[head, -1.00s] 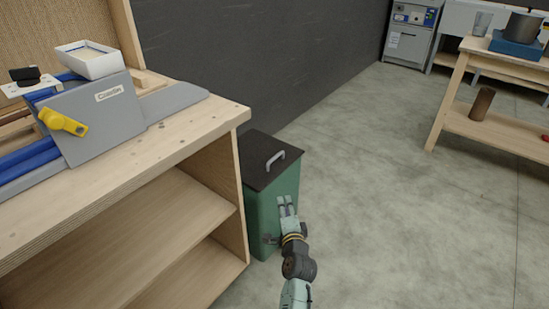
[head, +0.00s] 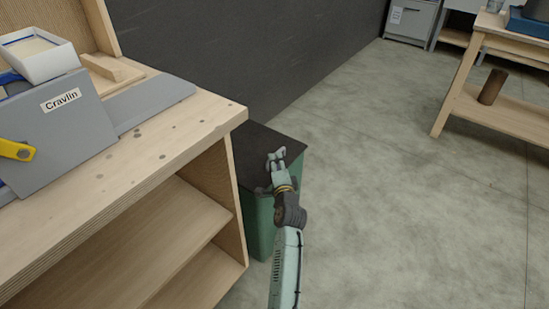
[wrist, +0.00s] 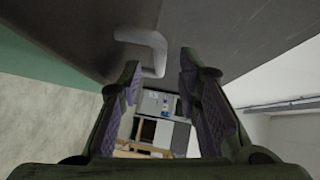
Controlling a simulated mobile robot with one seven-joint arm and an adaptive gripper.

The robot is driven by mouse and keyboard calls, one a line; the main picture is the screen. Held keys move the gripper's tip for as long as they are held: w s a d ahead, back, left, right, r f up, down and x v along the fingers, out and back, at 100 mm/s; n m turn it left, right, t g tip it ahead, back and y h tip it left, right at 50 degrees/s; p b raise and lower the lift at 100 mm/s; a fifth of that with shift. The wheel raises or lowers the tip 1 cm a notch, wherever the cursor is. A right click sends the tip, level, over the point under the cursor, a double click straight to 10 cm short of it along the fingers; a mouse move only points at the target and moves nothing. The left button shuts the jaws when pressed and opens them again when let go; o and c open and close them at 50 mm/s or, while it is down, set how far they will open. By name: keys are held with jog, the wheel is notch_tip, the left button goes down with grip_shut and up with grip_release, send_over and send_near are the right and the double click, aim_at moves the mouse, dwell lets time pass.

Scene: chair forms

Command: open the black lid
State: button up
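The black lid (head: 250,146) lies flat and shut on the green bin (head: 261,228), beside the wooden bench. My gripper (head: 276,156) is over the lid in the head view and largely hides the handle there. In the wrist view, the pale grey handle (wrist: 143,36) stands out from the dark lid (wrist: 225,30). My gripper's two padded fingers (wrist: 160,62) are apart, and one end of the handle shows in the gap between their tips. I cannot tell whether they touch it.
The wooden bench (head: 190,135) stands close on the left, with a grey machine part (head: 65,125) on top. A dark wall (head: 250,50) is behind the bin. The concrete floor (head: 390,200) on the right is clear up to a wooden table (head: 455,95).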

aim_at(275, 156)
jog(key=w, duration=0.1)
jog(key=w+b, duration=0.1)
jog(key=w, duration=0.1)
jog(key=w+b, duration=0.1)
jog(key=w, duration=0.1)
jog(key=shift+w+a+f, duration=0.1)
jog(key=shift+a+f, duration=0.25)
jog(key=shift+a, duration=0.05)
jog(key=shift+c, duration=0.5)
grip_shut()
